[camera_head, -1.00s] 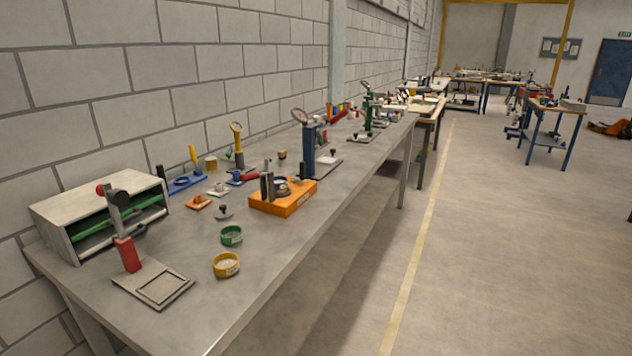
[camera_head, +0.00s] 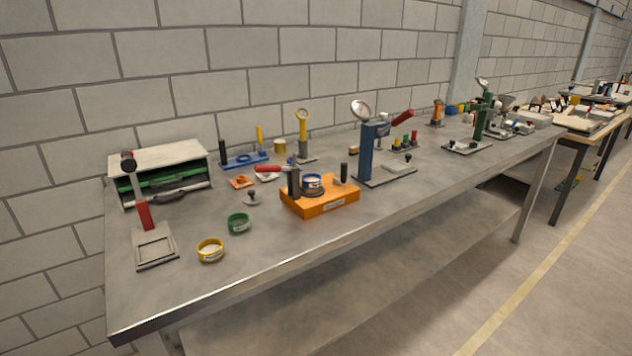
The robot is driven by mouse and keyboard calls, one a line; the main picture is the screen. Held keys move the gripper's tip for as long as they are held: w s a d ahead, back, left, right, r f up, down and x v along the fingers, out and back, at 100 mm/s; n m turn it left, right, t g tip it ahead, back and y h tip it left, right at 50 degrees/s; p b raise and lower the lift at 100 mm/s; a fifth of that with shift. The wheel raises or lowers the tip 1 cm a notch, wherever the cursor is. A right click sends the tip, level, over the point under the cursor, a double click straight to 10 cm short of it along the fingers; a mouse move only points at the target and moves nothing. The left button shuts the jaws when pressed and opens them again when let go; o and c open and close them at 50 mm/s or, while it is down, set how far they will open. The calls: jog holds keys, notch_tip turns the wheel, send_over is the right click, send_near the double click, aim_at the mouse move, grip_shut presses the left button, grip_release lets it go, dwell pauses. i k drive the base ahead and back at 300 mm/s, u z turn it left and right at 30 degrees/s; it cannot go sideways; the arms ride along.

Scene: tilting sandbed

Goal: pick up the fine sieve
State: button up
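Several small round sieve-like rings are on the grey workbench (camera_head: 250,275). A yellow ring (camera_head: 210,250) with a pale label lies near the front edge at the left. A green ring (camera_head: 239,222) with a pale label lies just behind and right of it. The labels are too small to read, so I cannot tell which one is the fine sieve. My gripper is not in view.
A grey box with green inside (camera_head: 160,172) and a red-handled stand (camera_head: 147,217) are at the left. A blue stand with a round lens (camera_head: 370,150) rises right of the orange block. A block wall backs the bench. Open floor (camera_head: 575,290) lies at right.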

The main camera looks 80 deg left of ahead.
aim_at(311, 180)
jog(key=u, duration=0.6)
jog(key=i, duration=0.85)
jog(key=u, duration=1.5)
jog(key=i, duration=0.85)
jog(key=u, duration=0.1)
